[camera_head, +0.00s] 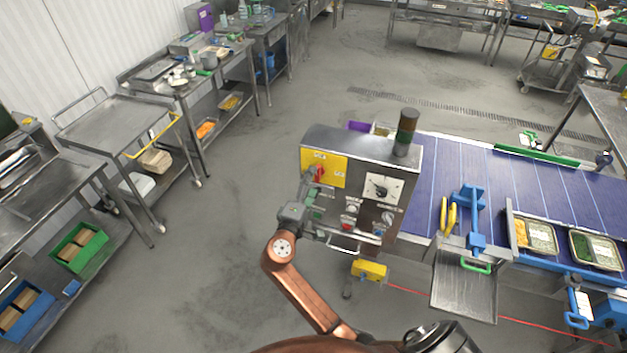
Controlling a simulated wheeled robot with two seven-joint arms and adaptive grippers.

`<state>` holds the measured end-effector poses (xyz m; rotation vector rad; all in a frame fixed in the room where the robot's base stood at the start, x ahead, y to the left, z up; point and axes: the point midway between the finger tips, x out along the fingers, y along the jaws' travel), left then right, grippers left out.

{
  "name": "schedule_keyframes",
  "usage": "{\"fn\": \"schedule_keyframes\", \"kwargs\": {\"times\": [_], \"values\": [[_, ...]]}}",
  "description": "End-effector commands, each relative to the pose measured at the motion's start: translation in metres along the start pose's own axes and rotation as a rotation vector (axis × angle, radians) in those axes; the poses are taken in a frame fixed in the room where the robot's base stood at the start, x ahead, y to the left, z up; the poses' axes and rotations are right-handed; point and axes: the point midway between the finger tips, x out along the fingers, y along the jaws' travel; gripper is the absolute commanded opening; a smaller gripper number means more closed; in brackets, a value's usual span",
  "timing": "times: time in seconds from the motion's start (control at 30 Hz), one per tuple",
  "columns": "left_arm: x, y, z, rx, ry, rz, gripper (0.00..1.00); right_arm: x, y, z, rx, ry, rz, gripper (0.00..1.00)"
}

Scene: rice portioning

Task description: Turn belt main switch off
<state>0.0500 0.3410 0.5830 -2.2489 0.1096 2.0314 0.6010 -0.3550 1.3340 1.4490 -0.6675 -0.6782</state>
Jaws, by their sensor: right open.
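The belt's control box (362,155) is a grey metal cabinet at the near end of the conveyor. A red switch handle (319,172) sits on a yellow plate (326,162) at the upper left of its front face. A black rotary knob on a white plate (381,189) is to the right of it. My right gripper (311,190) is open, just below and left of the red handle, very close to it. I cannot tell whether it touches the handle. My left gripper is not in view.
A blue conveyor belt (470,178) runs right from the box, with filled trays (541,236) at its near side. A dark signal column (405,132) stands on the box. A yellow box (369,270) hangs below. Steel tables (125,115) line the left wall; floor between is clear.

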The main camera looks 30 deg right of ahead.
Motion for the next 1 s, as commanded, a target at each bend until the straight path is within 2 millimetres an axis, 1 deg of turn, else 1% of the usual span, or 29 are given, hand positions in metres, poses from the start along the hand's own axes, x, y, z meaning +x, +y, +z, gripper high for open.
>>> {"fn": "schedule_keyframes", "kwargs": {"times": [0.03,0.2,0.33,0.47,0.9,0.97,1.0], "values": [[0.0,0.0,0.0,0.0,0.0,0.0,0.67,-0.01,-0.002,0.0,0.0,0.001,-0.004,0.68],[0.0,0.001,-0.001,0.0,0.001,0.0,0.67,-0.036,-0.002,0.001,0.0,0.0,-0.004,0.68],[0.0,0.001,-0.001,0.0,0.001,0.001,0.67,-0.048,-0.001,0.0,-0.001,0.0,-0.002,0.68],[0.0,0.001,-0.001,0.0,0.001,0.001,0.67,-0.052,-0.001,0.001,-0.001,-0.001,-0.002,0.68],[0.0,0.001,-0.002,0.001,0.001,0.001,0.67,-0.052,-0.001,0.0,-0.001,0.0,-0.002,0.68],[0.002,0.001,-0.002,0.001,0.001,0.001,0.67,-0.051,-0.007,-0.001,-0.005,0.005,-0.008,0.68],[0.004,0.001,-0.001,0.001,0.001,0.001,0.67,-0.05,-0.015,-0.003,-0.009,0.012,-0.017,0.68]]}}
